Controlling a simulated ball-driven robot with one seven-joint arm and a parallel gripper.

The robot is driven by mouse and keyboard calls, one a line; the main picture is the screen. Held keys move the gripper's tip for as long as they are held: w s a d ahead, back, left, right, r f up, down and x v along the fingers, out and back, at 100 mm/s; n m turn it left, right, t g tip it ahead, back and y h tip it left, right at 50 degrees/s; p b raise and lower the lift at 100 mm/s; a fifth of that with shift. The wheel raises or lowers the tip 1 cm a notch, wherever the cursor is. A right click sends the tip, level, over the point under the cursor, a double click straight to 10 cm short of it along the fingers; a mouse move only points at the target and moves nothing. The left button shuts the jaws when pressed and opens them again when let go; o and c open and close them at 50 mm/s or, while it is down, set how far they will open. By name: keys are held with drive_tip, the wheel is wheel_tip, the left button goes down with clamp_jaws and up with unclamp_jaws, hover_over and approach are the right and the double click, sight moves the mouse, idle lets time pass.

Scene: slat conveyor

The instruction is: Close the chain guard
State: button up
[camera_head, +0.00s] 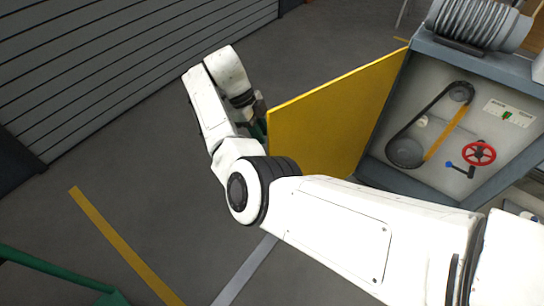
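The chain guard (331,116) is a flat yellow panel standing swung out to the left of the grey machine cabinet (423,121). The cabinet's front is uncovered and shows a black chain (423,118) around two dark sprockets. My white arm reaches in from the lower right and bends back up at the left. My gripper (259,117) is at the guard's free left edge, partly hidden behind the arm and the panel. I cannot tell whether its fingers touch the guard or are open or shut.
A red handwheel (479,152) and a small blue-knobbed lever (460,169) sit on the cabinet face. A slatted grey shutter (110,60) stands at upper left. A green rail (55,268) is at lower left. Floor between is clear.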

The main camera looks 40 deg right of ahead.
drive_tip(key=b+x, duration=0.1)
drive_tip(key=x, duration=0.8)
drive_tip(key=shift+f, duration=0.15)
clamp_jaws()
